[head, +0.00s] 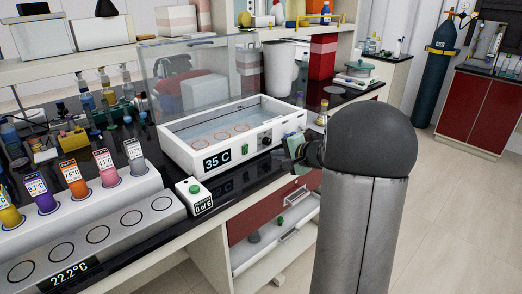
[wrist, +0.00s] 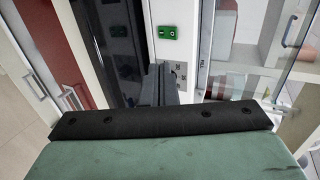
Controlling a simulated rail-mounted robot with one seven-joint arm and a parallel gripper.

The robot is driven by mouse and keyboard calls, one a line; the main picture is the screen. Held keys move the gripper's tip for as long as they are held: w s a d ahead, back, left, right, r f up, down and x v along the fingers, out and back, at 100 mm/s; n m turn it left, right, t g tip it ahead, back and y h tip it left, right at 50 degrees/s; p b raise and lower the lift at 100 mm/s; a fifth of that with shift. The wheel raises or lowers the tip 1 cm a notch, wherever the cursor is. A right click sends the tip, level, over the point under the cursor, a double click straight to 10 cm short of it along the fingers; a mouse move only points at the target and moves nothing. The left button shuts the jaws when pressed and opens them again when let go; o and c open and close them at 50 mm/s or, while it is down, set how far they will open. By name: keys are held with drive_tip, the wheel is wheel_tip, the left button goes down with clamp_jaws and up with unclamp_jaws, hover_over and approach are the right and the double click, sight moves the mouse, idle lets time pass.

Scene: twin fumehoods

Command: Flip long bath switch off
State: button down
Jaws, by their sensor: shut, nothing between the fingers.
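The long bath (head: 185,150) is a white rectangular tank of water with a raised clear lid. Its front panel has a "35 C" display (head: 217,159) and a dark round knob (head: 265,141). In the wrist view a green rocker switch (wrist: 166,32) with a line and a circle mark sits on a pale panel, beyond my fingertips. Which side of the rocker is pressed is too small to tell. My gripper (wrist: 166,72) is shut and empty, pointing toward the panel just below the switch, apart from it. In the head view it is near the bath's right front corner, partly hidden by my arm.
A sample rack (head: 100,225) with coloured bottles and a small white box with a green button (head: 193,196) stand left of the bath. A red drawer (head: 270,215) lies below the dark counter. A white bin (head: 280,68) stands behind the bath.

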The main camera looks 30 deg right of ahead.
drive_tip(key=p, duration=0.2)
approach(246, 147)
drive_tip(key=f, duration=0.1)
drive_tip(key=w+f, duration=0.2)
drive_tip(key=shift+a+f, duration=0.25)
drive_tip(key=shift+f, duration=0.05)
drive_tip(key=shift+w+a+r+p, duration=0.15)
drive_tip(key=shift+w+p, duration=0.2)
drive_tip(key=shift+w, duration=0.2)
drive_tip(key=shift+w+a+r+p, duration=0.15)
drive_tip(key=shift+w+p, duration=0.2)
drive_tip(key=shift+w, duration=0.25)
drive_tip(key=shift+w+a, duration=0.15)
drive_tip(key=shift+w, duration=0.55)
drive_tip(key=shift+p, duration=0.3)
drive_tip(key=shift+w+a+r+p, duration=0.1)
drive_tip(key=shift+w+r+p, duration=0.1)
drive_tip(key=shift+p, duration=0.2)
drive_tip(key=shift+f+g, duration=0.2)
drive_tip(key=shift+g, duration=0.1)
